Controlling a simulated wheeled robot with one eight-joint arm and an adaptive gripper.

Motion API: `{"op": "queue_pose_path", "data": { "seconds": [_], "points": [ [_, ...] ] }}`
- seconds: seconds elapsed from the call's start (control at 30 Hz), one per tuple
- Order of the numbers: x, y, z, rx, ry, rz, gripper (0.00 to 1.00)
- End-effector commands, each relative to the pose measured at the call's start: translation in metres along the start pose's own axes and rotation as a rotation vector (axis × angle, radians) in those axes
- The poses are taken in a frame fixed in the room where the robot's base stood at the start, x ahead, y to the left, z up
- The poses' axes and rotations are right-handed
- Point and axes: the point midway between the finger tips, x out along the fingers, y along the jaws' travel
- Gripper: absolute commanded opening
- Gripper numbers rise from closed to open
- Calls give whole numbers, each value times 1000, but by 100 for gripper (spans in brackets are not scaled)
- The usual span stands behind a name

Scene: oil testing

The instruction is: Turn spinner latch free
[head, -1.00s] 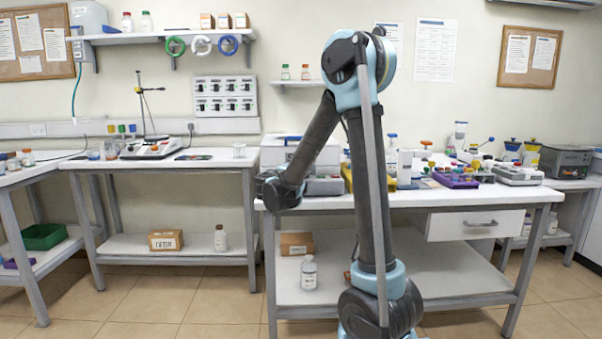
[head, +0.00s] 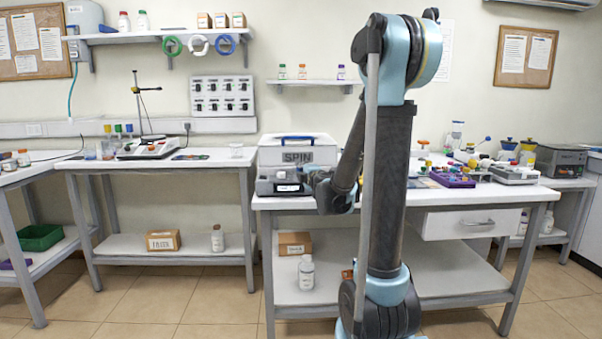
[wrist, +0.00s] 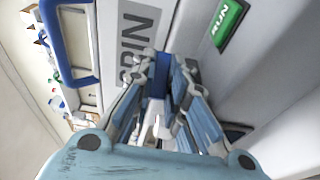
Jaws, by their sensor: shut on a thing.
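The spinner (head: 297,153) is a white box marked SPIN with a blue handle on top, on the left end of the right-hand table. In the wrist view, the spinner (wrist: 185,20) fills the middle, turned sideways, with its blue handle (wrist: 92,45) at upper left. My gripper (wrist: 158,92) is at its front face, shut on a small blue part, the spinner latch (wrist: 157,84), mostly hidden between the fingers. In the head view, my gripper (head: 314,178) is in front of the spinner's right side, with its fingertips hard to make out.
A green RUN label (wrist: 228,22) is on the pale surface right of the fingers. A grey device (head: 280,187) stands in front of the spinner. Racks and a purple tray (head: 455,180) crowd the table to the right.

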Motion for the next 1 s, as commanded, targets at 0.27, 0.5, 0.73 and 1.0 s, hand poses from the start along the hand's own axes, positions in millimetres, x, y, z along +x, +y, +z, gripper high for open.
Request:
{"op": "queue_pose_path", "data": {
  "seconds": [0.27,0.5,0.73,1.0],
  "points": [
    [0,-1,7,2,198,8,0],
    [1,-2,8,1,359,7,0],
    [2,-2,9,-1,474,6,0],
    [2,-2,9,-2,545,5,0]
  ]
}}
